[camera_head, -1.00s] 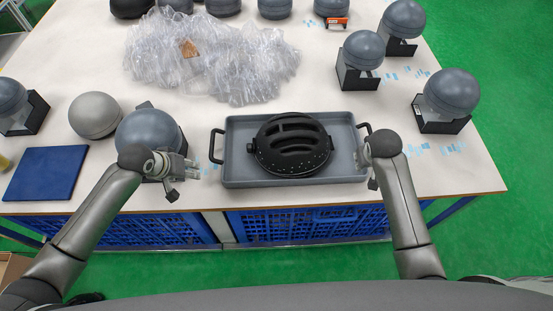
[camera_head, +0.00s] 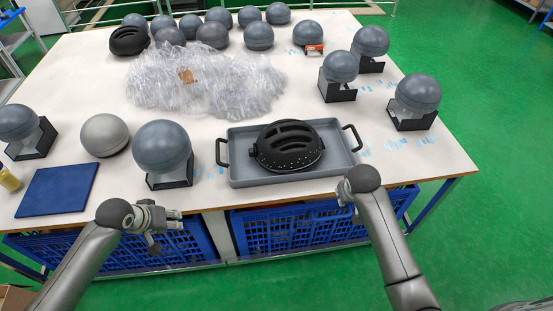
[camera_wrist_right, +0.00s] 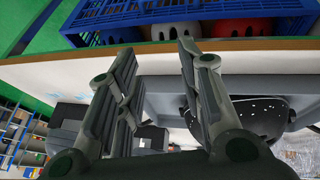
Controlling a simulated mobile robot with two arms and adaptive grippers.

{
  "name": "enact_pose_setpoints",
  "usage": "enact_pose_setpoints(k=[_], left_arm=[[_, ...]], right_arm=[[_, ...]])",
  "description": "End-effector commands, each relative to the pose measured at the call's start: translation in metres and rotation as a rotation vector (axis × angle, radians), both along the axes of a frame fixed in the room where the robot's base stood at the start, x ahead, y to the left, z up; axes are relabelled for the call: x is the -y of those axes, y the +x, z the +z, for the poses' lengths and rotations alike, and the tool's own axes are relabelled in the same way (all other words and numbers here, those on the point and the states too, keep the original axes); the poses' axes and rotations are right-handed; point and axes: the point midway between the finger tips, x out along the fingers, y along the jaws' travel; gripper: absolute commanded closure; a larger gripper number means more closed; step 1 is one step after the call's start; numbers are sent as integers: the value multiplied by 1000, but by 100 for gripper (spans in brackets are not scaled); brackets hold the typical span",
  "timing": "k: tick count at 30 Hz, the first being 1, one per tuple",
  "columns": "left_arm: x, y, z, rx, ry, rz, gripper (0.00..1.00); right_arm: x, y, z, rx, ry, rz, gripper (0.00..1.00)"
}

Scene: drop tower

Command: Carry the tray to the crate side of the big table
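The grey tray (camera_head: 333,145) lies on the big table (camera_head: 213,115) near its front edge, with a black handle at each end. A black slotted helmet-like shell (camera_head: 288,146) sits in it. My left gripper (camera_head: 170,232) is in front of the table's edge, left of and nearer than the tray, open and empty. My right gripper (camera_head: 345,197) is near the front edge below the tray's right end, apart from the handle. In the right wrist view its fingers (camera_wrist_right: 155,70) stand apart with nothing between them; the shell (camera_wrist_right: 262,115) shows to their right.
Blue crates (camera_head: 290,228) stand under the table. A clear plastic heap (camera_head: 205,82) lies behind the tray. Grey spheres (camera_head: 162,147), some on black stands, surround it. A blue panel (camera_head: 58,190) lies at left. Green floor (camera_head: 490,200) is open to the right.

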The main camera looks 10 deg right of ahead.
Motion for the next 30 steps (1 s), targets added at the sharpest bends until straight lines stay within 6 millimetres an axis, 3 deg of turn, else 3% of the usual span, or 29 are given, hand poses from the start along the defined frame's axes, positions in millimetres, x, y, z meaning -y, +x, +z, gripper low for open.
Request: enact_pose_setpoints(k=[5,19,30], left_arm=[[0,0,0,1,0,0,66],[0,0,0,0,0,0,66],[0,0,0,0,0,0,66]], right_arm=[[-3,-4,16,4,0,1,66],[-17,-33,96,7,-1,1,66],[-19,-39,110,3,-2,0,66]])
